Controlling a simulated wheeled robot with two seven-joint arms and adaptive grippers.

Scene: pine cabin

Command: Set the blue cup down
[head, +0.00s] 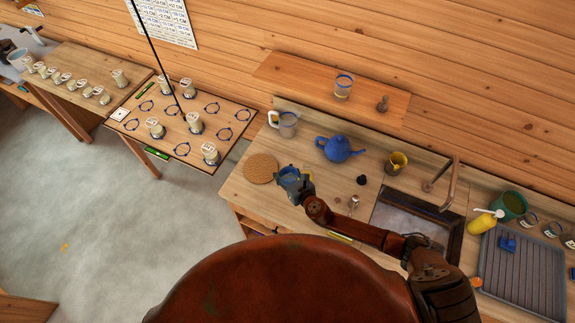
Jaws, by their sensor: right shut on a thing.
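The blue cup (287,172) is at the front left part of the wooden counter (243,195), just right of a round cork mat (261,169). My right gripper (294,182) is shut on the cup, and its fingers hide part of it. The cup looks upright, with its open top facing up. I cannot tell whether its base touches the counter or hangs just above it. My left gripper is not in view.
A table with blue rings (215,108) is at left.

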